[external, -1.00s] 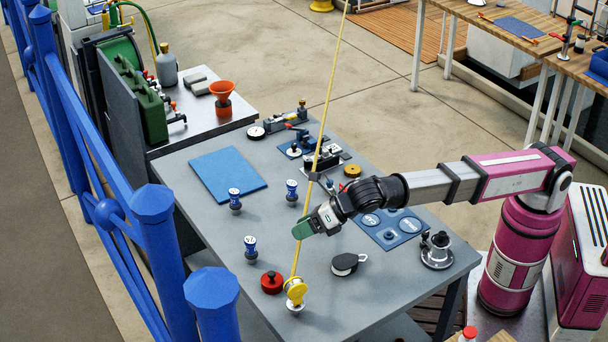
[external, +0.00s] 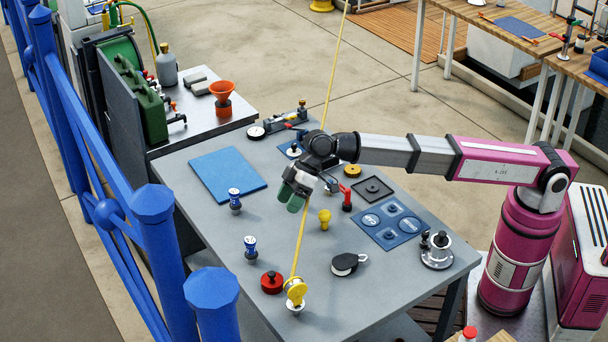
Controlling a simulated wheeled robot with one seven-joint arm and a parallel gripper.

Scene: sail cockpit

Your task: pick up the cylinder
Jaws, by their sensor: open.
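The thing that most looks like a cylinder is a grey gas cylinder (external: 167,65), upright on the side bench at the upper left, well away from my gripper. I cannot tell if it is the one meant. Small blue-and-white capped pieces stand on the grey table, one nearer the blue mat (external: 235,202) and one closer to the front (external: 250,248). My gripper (external: 290,199), with green fingertips, is open and points down above the middle of the table. Nothing shows between its fingers. It hides the table right behind it, where another blue-and-white piece stood.
A yellow line (external: 300,245) runs up past my gripper from a yellow pulley (external: 296,291). A yellow knob (external: 324,217) and a red-handled piece (external: 347,200) stand just right of it. The left front is clear.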

